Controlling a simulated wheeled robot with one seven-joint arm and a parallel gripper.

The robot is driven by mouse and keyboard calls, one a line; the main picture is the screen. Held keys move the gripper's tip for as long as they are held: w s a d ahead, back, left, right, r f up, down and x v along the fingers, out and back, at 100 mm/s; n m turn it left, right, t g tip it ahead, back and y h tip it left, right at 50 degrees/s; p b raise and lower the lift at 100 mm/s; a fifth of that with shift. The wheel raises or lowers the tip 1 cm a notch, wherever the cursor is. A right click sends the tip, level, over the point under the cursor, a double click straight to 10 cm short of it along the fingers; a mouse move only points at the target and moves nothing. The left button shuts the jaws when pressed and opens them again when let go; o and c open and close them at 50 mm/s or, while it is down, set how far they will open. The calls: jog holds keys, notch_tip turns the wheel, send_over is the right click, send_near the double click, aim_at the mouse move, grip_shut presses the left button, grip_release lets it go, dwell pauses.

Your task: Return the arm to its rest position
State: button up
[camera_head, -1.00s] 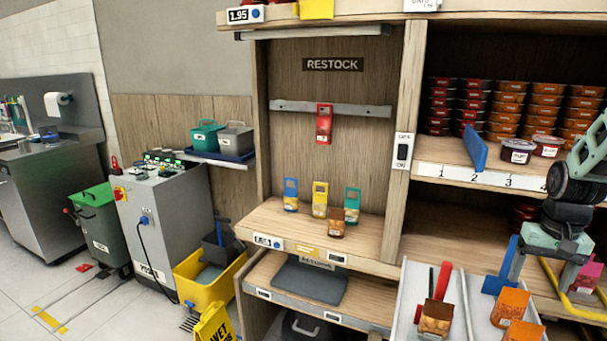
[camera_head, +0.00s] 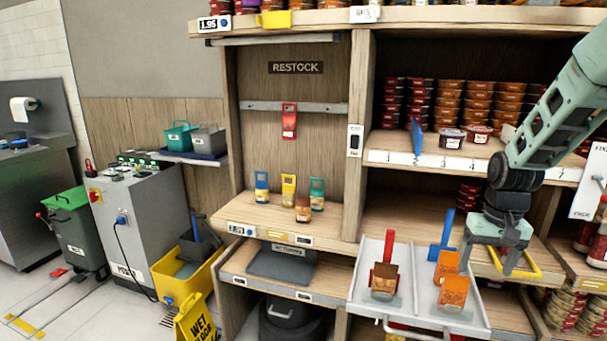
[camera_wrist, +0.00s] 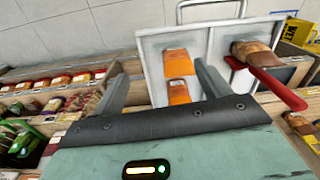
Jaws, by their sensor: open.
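My gripper (camera_head: 487,262) is open, pointing down beside the right edge of the pale grey tray (camera_head: 418,322) in the head view. Nothing shows between its fingers there. In the wrist view my gripper (camera_wrist: 160,88) has its fingers spread, with two orange packs (camera_wrist: 178,76) on the tray (camera_wrist: 152,45) beyond them. The arm reaches in from the upper right of the head view, bent at the wrist.
The tray holds a brown pack (camera_head: 384,282) by a red upright piece (camera_head: 389,247), and orange packs (camera_head: 453,293) near a blue piece (camera_head: 442,235). Shelves with stacked tubs (camera_head: 450,103) stand behind.

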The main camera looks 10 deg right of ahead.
jog(key=s+a+r+n, duration=0.2)
jog(key=a+n, duration=0.1)
jog(key=a, duration=0.9)
jog(key=s+a+r+n, duration=0.2)
jog(key=a+n, duration=0.2)
jog(key=a, duration=0.9)
jog(key=s+a+r+n, duration=0.1)
jog(key=s+a+n, duration=0.5)
jog(key=s+a, duration=0.5)
jog(key=s, duration=0.4)
jog(key=shift+a, duration=0.35)
